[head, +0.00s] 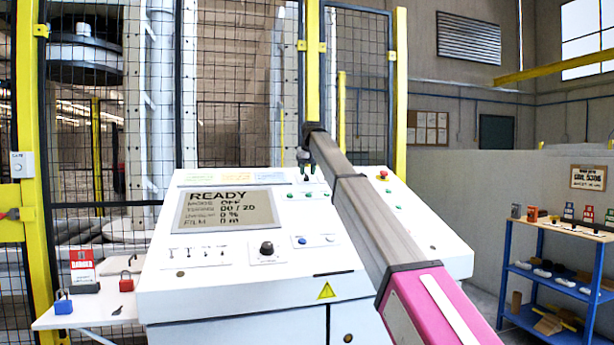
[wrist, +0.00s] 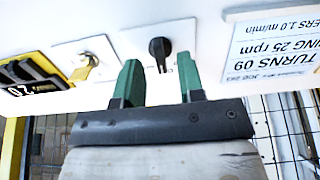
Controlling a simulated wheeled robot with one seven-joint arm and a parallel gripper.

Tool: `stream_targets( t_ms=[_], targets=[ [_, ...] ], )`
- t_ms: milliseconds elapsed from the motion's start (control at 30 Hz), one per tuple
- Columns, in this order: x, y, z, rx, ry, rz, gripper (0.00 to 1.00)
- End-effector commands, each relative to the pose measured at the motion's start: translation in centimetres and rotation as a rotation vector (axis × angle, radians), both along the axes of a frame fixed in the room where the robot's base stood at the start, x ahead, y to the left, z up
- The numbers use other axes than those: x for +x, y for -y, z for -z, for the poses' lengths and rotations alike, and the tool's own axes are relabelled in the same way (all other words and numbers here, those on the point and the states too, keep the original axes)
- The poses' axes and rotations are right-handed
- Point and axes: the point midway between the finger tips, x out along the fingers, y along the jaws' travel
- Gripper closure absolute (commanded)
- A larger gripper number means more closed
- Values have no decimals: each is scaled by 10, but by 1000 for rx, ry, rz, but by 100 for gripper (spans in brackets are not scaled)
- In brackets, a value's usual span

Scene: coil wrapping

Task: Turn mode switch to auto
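A small black switch knob (wrist: 160,47) on a white plate shows in the wrist view; I take it to be the mode switch, but its label is not readable. My gripper (wrist: 159,62) has two green fingers apart, one on each side of the knob, with a visible gap to each. In the head view my gripper (head: 308,167) is at the back of the white console (head: 240,295), where the knob cannot be made out. The console screen (head: 226,210) reads READY, with a mode line that looks like OFF.
A brass key switch (wrist: 88,62) and a yellow-black part (wrist: 30,75) sit left of the knob in the wrist view. A printed card (wrist: 272,48) is at right. A black round knob (head: 266,248) and a red button (head: 383,174) are on the console. Mesh fencing (head: 240,100) stands behind.

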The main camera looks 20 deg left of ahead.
Motion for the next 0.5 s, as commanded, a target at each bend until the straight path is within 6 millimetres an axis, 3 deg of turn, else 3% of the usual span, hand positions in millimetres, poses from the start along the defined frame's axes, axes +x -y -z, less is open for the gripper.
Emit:
stream_targets(
  t_ms=[167, 433, 467, 500],
  targets=[
    [6, -4, 17, -1, -1, 0, 64],
    [7, -4, 19, 0, 0, 0, 64],
    [6, -4, 19, 0, 0, 0, 71],
    [6, -4, 19, 0, 0, 0, 84]
  ],
)
